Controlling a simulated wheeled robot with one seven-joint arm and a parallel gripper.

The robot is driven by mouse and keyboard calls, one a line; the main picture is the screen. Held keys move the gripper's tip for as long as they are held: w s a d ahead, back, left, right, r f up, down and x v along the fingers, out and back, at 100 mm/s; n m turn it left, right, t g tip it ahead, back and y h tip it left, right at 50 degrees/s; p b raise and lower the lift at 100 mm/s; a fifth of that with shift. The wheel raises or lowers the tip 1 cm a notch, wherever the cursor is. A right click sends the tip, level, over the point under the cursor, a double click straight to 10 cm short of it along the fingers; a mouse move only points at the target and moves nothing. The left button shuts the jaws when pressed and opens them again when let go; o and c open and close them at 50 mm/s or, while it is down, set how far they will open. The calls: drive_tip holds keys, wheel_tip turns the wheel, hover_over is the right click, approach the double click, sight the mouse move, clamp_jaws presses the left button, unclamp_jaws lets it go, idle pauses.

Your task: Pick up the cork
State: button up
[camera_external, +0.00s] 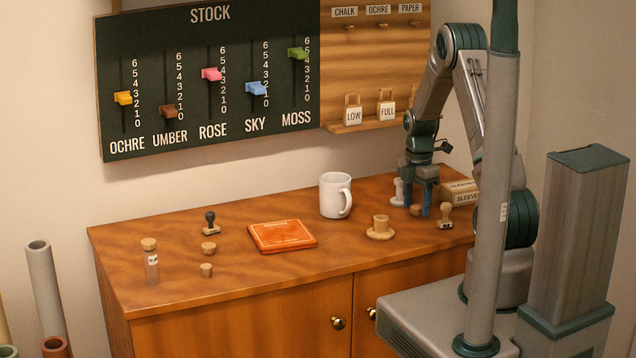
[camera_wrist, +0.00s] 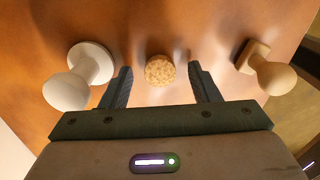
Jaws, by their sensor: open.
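A round speckled cork (camera_wrist: 160,70) lies on the table in the wrist view, between and slightly beyond my two fingertips. It shows in the external view as a small tan piece (camera_external: 416,210), partly covered by my fingers. My gripper (camera_external: 420,200) points down over the right part of the table. Its fingers are spread apart in the wrist view (camera_wrist: 160,78), with clear space on both sides of the cork and nothing held. I cannot tell the exact height of the fingertips over the table.
A white knobbed piece (camera_wrist: 82,75) stands left of my fingers, and a wooden stamp (camera_wrist: 265,70) stands right of them. A turned wooden piece (camera_external: 380,229) and white mug (camera_external: 335,196) are nearby. Boxes (camera_external: 461,191) stand behind. The table's front middle is clear.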

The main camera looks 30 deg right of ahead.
sight(414, 205)
drive_tip(key=shift+f, duration=0.15)
drive_tip(key=c, duration=1.1)
drive_tip(key=shift+r+b, duration=0.3)
drive_tip(key=shift+r, duration=0.5)
drive_tip(key=r, duration=0.2)
drive_tip(key=b, duration=0.1)
drive_tip(key=shift+s+d+r, duration=0.1)
drive_tip(key=shift+d+r, duration=0.15)
drive_tip(key=shift+r, duration=0.15)
drive_tip(key=s+d+r, duration=0.2)
drive_tip(key=s+d+r+b, duration=0.1)
drive_tip(key=s+d+r, duration=0.1)
drive_tip(key=s+d, duration=0.1)
drive_tip(key=s+d+r, duration=0.2)
drive_tip(key=d, duration=0.1)
drive_tip(key=shift+s+r+b, duration=0.35)
drive_tip(key=shift+s, duration=0.05)
